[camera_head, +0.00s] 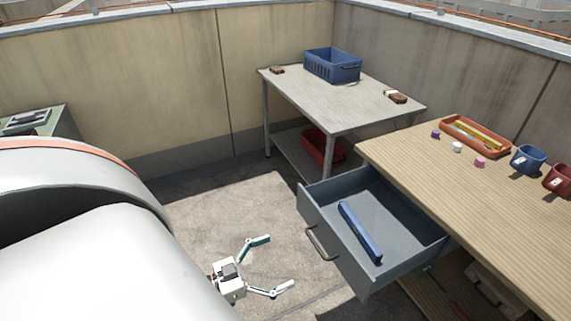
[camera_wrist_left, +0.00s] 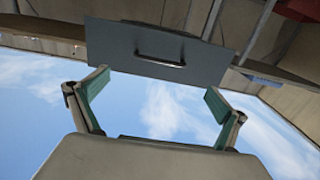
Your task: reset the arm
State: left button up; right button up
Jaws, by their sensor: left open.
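My left gripper (camera_head: 280,263) is low in the head view, over the paved floor, left of the open drawer. Its two fingers are spread wide with nothing between them. The grey drawer (camera_head: 320,213) is pulled out from under the wooden workbench (camera_head: 440,170), and a long blue object (camera_head: 360,232) lies in it. The left wrist view shows the open fingers (camera_wrist_left: 158,85) with green pads, and the drawer's grey front (camera_wrist_left: 215,60) and handle (camera_wrist_left: 160,58) beyond them, apart from the fingers. My right gripper is in neither view.
A grey table (camera_head: 350,95) at the back holds a blue crate (camera_head: 332,66); a red bin (camera_head: 323,147) is on its lower shelf. The workbench bears an orange tray (camera_head: 476,141), small caps, a blue cup (camera_head: 528,159) and a red cup (camera_head: 559,181). Floor left of the drawer is clear.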

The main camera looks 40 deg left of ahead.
pick_arm(q)
jog(key=shift+d, duration=0.1)
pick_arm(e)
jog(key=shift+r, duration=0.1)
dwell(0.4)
pick_arm(q)
jog(key=s+d+f+g+y+p, duration=0.1)
jog(key=s+d+f+g+p, duration=0.1)
jog(key=d, duration=0.6)
jog(key=s+d+f+g+y+p, duration=0.2)
jog(key=s+d+g, duration=0.2)
jog(key=d, duration=0.4)
jog(key=shift+y+p, duration=0.3)
jog(key=shift+p, duration=0.05)
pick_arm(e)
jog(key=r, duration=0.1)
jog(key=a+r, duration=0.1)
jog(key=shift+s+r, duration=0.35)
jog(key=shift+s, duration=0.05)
pick_arm(q)
jog(key=shift+f, duration=0.1)
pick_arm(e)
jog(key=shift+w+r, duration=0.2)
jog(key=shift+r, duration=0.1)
